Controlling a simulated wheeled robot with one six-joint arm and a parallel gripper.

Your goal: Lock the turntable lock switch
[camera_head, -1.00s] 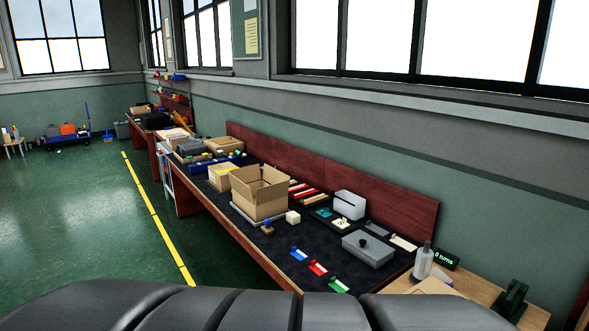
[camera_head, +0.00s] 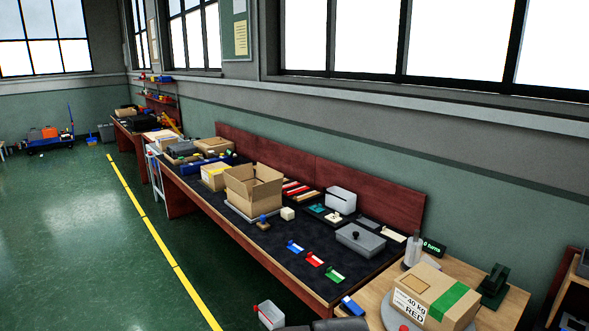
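A round grey turntable (camera_head: 397,320) shows at the bottom right on a wooden table, partly cut off by the frame. A cardboard box (camera_head: 438,291) with a green tape strip and a label reading "40 kg RED" sits on it. A small blue and white block (camera_head: 352,306) lies at the table's left edge, beside the turntable. I cannot tell whether it is the lock switch, and no other switch is clear. My gripper is not in view; only dark parts, probably of my arm, show at the bottom edge.
A long dark-topped bench (camera_head: 290,232) runs along the wall with an open carton (camera_head: 253,188), a grey lidded box (camera_head: 360,239) and small coloured holders. A bottle (camera_head: 413,250) and a "0 turns" display (camera_head: 433,247) stand near the turntable.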

